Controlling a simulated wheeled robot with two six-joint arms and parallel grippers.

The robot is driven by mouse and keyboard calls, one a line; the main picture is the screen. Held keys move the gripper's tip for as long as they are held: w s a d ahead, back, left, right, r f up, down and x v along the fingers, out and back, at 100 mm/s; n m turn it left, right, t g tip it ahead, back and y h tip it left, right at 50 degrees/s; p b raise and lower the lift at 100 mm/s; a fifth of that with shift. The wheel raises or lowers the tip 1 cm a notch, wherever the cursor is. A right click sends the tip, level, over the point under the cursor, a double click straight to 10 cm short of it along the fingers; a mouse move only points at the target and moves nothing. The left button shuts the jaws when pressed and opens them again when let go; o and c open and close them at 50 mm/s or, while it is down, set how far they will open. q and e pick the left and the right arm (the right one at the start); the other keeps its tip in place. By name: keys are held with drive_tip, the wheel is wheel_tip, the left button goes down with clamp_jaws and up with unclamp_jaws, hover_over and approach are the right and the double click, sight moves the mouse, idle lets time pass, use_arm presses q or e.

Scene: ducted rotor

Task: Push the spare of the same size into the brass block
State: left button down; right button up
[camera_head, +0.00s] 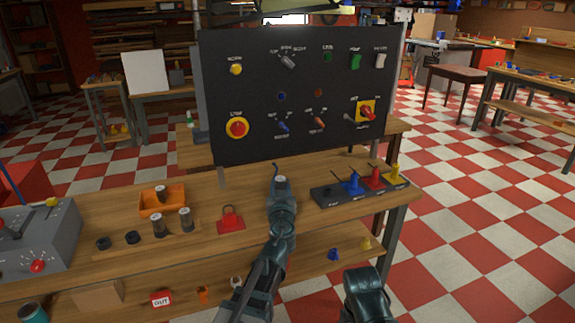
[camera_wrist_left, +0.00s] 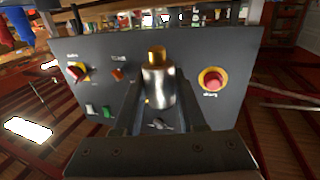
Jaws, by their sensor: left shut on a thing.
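My left gripper (camera_head: 279,183) is in front of the lower middle of the black panel (camera_head: 225,70), above the bench. In the left wrist view it is shut on a silver cylinder (camera_wrist_left: 158,86) with a brass-coloured end (camera_wrist_left: 157,54), which points towards the panel. The cylinder is apart from the panel as far as I can tell. The panel has a dark blue round spot (camera_head: 281,97) and a brown round spot (camera_head: 318,93); I cannot make out a brass block for certain. Similar cylinders (camera_head: 185,219) stand on a wooden strip with dark rings.
An orange bin (camera_head: 178,206) holding a cylinder, a red padlock-like tag (camera_head: 231,224) and a grey control box (camera_head: 62,245) are on the bench left of my arm. A dark rack (camera_head: 329,198) with blue, red and yellow pieces is at the right. Switches and knobs protrude from the panel.

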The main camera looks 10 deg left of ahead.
use_arm(q)
drive_tip(key=w+a+r+p, duration=0.1)
drive_tip(key=w+r, duration=0.1)
drive_tip(key=w, duration=0.3)
drive_tip(key=shift+w+a+n+y, duration=0.2)
drive_tip(key=shift+w+n+y, duration=0.1)
drive_tip(key=shift+y, duration=0.1)
use_arm(e)
wheel_tip(320, 180, up, 2)
drive_tip(key=shift+r, duration=0.1)
use_arm(q)
wheel_tip(320, 180, down, 6)
drive_tip(key=b, duration=0.5)
drive_tip(key=shift+r, duration=0.25)
use_arm(e)
wheel_tip(320, 180, down, 6)
drive_tip(key=shift+r, duration=0.15)
use_arm(q)
drive_tip(key=shift+f+b, duration=0.2)
drive_tip(key=shift+b, duration=0.2)
use_arm(e)
drive_tip(key=shift+f, duration=0.2)
use_arm(q)
drive_tip(key=shift+f+b, duration=1.2)
use_arm(e)
drive_tip(key=shift+f, duration=1.2)
use_arm(q)
drive_tip(key=shift+c, duration=2)
unclamp_jaws()
